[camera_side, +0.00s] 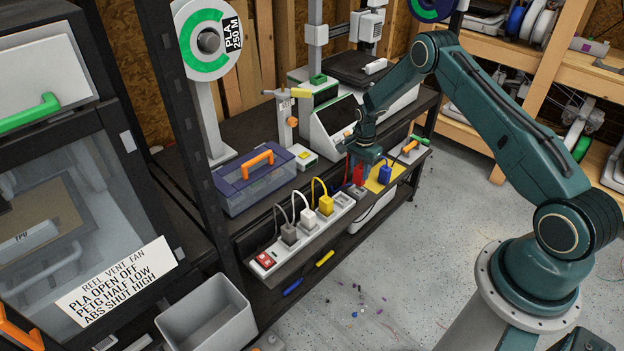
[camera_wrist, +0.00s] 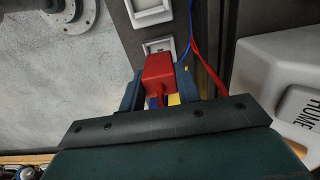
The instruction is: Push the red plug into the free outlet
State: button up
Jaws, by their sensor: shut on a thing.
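My gripper (camera_side: 362,164) is shut on the red plug (camera_side: 358,175), above the right end of the power strip (camera_side: 309,239). In the wrist view the red plug (camera_wrist: 158,70) sits between the two blue-green fingers of my gripper (camera_wrist: 159,86), its cord trailing back. Just beyond it is an empty-looking pale outlet (camera_wrist: 158,46), partly covered by the plug; I cannot tell whether they touch. Another pale outlet (camera_wrist: 150,13) lies farther up. In the side view, pale outlets (camera_side: 343,199) show right of the yellow plug (camera_side: 325,204). The plug's prongs are hidden.
A white plug (camera_side: 308,217) and a grey plug (camera_side: 288,234) stand in the strip, left of the yellow one. A blue plug (camera_side: 385,174) is right of my gripper by a yellow sheet (camera_side: 376,186). A blue toolbox (camera_side: 255,180) stands behind the strip. Cords run beside the red plug.

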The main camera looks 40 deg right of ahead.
jog(key=shift+r, duration=0.15)
jog(key=shift+a+r, duration=0.3)
jog(key=shift+a, duration=0.1)
jog(key=a+r, duration=0.5)
jog(key=a, duration=0.2)
jog(key=shift+a+r, duration=0.15)
jog(key=shift+a, duration=0.1)
jog(key=shift+f, duration=2.9)
jog(key=shift+f, duration=1.45)
jog(key=o, duration=1.1)
